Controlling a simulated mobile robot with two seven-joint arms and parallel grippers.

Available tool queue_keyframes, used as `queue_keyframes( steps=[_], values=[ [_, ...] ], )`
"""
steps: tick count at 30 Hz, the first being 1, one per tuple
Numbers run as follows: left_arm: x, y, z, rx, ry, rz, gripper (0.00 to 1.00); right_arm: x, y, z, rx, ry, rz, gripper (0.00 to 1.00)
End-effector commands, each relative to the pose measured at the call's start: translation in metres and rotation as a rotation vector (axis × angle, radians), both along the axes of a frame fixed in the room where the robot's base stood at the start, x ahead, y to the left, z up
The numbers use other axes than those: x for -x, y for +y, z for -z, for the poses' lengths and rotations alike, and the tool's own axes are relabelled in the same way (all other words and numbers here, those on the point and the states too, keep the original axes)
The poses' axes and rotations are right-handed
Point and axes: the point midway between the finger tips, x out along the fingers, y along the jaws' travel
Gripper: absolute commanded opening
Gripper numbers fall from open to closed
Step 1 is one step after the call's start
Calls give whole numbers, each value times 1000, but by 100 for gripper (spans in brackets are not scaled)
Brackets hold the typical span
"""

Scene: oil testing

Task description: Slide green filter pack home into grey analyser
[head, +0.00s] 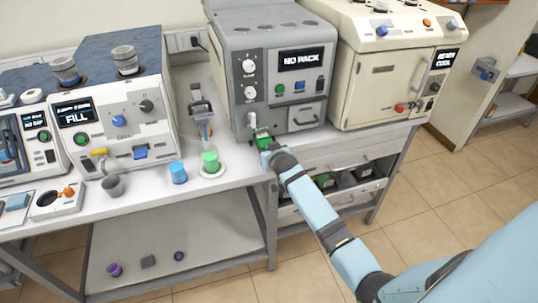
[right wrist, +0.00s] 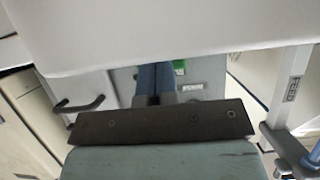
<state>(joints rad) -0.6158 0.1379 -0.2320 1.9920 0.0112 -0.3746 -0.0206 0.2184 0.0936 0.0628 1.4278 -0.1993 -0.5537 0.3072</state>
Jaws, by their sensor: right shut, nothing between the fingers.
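The grey analyser (head: 300,108) stands at the back of the bench, and its display reads "NO PACK". The green filter pack (head: 263,140) is at the analyser's lower front left, apparently partly in an opening; how deep it sits is hard to tell. My right gripper (head: 269,149) is right at the pack's near end, shut with nothing between its fingers. In the right wrist view, my blue fingers (right wrist: 155,70) are together, and a small green patch (right wrist: 179,67) shows beside them. Whether the fingers touch the pack cannot be told. My left gripper is out of view.
An open drawer (head: 347,200) under the bench holds several dark and green items.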

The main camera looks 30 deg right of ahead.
Motion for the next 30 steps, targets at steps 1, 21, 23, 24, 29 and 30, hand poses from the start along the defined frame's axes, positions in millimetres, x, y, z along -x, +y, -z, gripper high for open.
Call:
queue_keyframes(
  steps=[1,21,23,24,29,30],
  values=[
    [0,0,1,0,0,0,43,-2,-1,1,0,0,0,0],
    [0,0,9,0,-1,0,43,-21,-5,2,0,0,0,0],
    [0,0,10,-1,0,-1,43,-23,-5,2,0,0,0,0],
    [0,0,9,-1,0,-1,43,-23,-5,1,0,0,0,0],
    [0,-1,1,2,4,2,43,-18,-4,-4,0,2,0,0],
    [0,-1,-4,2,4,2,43,-15,-3,-7,0,2,0,0]
  ],
)
